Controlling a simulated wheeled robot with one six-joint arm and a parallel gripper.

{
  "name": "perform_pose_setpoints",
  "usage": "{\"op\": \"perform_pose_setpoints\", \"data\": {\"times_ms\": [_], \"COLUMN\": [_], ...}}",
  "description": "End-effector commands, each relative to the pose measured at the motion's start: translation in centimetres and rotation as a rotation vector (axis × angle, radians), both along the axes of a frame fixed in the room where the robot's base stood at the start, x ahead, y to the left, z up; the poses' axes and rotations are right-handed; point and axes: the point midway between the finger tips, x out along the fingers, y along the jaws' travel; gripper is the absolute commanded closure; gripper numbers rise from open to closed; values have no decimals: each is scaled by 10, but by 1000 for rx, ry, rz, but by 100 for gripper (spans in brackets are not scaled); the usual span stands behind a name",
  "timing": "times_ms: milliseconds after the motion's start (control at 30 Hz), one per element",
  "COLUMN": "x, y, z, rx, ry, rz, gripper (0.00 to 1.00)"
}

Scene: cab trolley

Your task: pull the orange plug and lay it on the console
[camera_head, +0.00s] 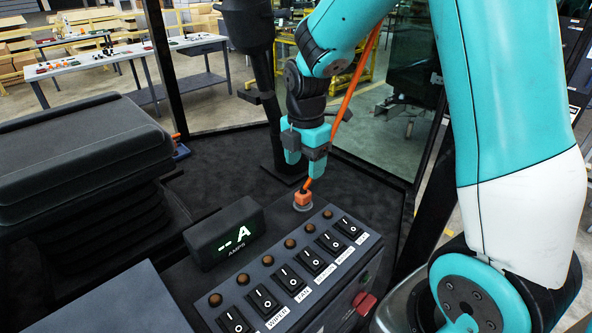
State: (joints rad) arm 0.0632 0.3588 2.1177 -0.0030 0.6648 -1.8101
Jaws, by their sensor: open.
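The orange plug (302,198) sits upright in a round grey socket (302,208) just behind the switch panel. An orange cable (359,78) runs from the plug up behind my gripper and arm. My gripper (305,166) points down just above the plug, with its two teal fingers apart and nothing seen between them but the cable passing near. Whether the fingertips straddle the cable cannot be told. The console (224,293) carries a row of black rocker switches with small orange-brown knobs behind them.
A black display (225,234) reading "-- A" stands left of the plug. A red knob (364,301) is on the console's front right. A black seat (80,150) fills the left, and a dark post (262,90) stands behind my gripper.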

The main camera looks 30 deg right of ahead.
Motion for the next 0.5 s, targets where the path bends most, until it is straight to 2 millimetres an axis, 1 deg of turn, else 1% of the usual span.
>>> {"op": "perform_pose_setpoints", "data": {"times_ms": [367, 500], "x": [2, 2], "y": [2, 2], "z": [-1, -6], "rx": [-3, -2], "ry": [0, 1], "rz": [20, 18], "gripper": [38, 38]}}
